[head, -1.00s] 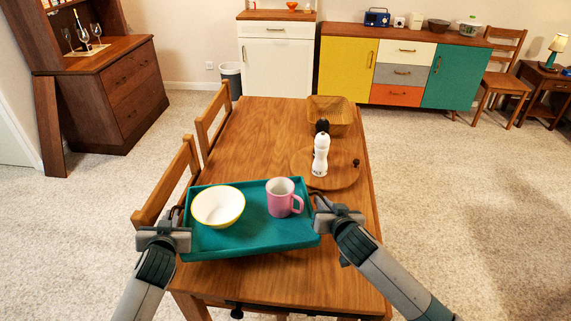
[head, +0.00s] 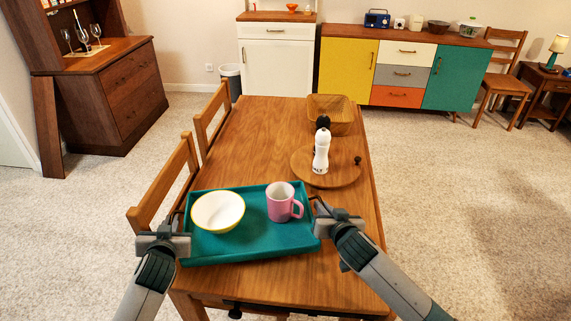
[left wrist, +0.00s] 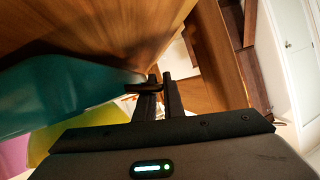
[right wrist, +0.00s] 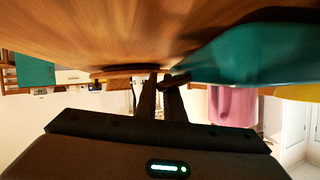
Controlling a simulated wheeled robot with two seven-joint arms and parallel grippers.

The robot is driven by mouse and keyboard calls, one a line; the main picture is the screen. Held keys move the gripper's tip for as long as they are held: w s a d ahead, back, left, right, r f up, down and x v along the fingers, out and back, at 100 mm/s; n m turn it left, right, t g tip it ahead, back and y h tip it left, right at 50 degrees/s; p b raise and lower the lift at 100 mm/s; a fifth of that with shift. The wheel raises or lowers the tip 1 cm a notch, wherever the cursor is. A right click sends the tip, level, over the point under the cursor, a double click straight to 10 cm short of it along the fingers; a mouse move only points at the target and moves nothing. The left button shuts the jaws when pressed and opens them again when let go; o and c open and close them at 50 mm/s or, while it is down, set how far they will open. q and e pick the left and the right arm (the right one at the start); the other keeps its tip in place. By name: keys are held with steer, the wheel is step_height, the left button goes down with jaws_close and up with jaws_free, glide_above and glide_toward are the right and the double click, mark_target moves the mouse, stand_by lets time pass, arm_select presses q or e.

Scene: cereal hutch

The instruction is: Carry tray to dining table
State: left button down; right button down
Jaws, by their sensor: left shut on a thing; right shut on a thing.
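A teal tray (head: 255,247) is over the near end of the wooden dining table (head: 260,125); I cannot tell whether it touches the top. A white bowl with a yellow rim (head: 218,212) sits on its left half and a pink mug (head: 280,203) on its right half, both upright. My left gripper (head: 177,222) is shut on the tray's left side, and the tray edge (left wrist: 75,90) shows at its fingers in the left wrist view. My right gripper (head: 322,208) is shut on the tray's right side, with the tray (right wrist: 245,55) beside its fingers in the right wrist view.
A wicker basket (head: 340,118) stands at the far right. Chairs (head: 165,180) line the left side. The left middle of the tabletop is clear.

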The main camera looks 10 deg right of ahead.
arm_select(q)
steer(key=shift+f+b, duration=0.65)
arm_select(e)
steer(key=shift+f, duration=0.65)
arm_select(q)
steer(key=c, duration=1.9)
jaws_free()
arm_select(e)
steer(key=c, duration=1.9)
jaws_free()
arm_select(q)
steer(key=shift+o, duration=0.2)
arm_select(e)
steer(key=shift+o, duration=0.2)
arm_select(q)
steer(key=shift+r, duration=0.15)
arm_select(e)
steer(key=shift+r, duration=0.1)
